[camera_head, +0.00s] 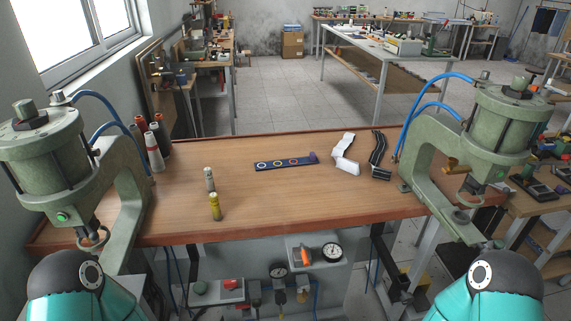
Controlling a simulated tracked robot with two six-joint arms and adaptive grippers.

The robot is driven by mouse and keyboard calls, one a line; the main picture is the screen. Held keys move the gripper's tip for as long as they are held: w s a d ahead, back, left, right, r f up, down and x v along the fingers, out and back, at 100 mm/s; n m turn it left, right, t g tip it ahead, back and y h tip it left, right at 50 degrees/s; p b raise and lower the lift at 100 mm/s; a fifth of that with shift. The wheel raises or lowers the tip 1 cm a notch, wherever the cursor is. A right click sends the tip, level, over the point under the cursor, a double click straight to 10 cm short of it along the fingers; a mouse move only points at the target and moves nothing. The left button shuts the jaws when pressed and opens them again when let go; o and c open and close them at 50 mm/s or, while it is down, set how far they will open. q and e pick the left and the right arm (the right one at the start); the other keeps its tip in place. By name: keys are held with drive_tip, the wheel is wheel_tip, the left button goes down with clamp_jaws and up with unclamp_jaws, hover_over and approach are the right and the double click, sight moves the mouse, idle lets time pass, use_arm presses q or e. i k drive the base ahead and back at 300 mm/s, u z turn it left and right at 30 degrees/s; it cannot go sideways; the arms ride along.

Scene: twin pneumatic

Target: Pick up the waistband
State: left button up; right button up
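On the wooden workbench (270,203), right of the middle, lie two folded bands, and I cannot tell for certain which is the waistband. One is a white band (346,158), bent with a wider flap at its near end. Just right of it is a black band (379,153) with thin light lines, lying lengthwise. The two are close together but apart. Neither gripper is in view; only teal and dark parts of my arms show at the bottom left and bottom right corners.
Green pneumatic presses stand at the left (128,190) and right (425,165) bench ends, with blue hoses. A blue strip with coloured rings (284,162), two small cylinders (209,179) (215,206) and thread cones (155,150) are on the bench. Its front middle is clear.

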sight(312, 159)
drive_tip(key=z, duration=0.45)
drive_tip(key=i, duration=0.15)
drive_tip(key=u, duration=2.7)
drive_tip(key=k, duration=2.15)
drive_tip(key=z, duration=0.9)
drive_tip(key=i, duration=1)
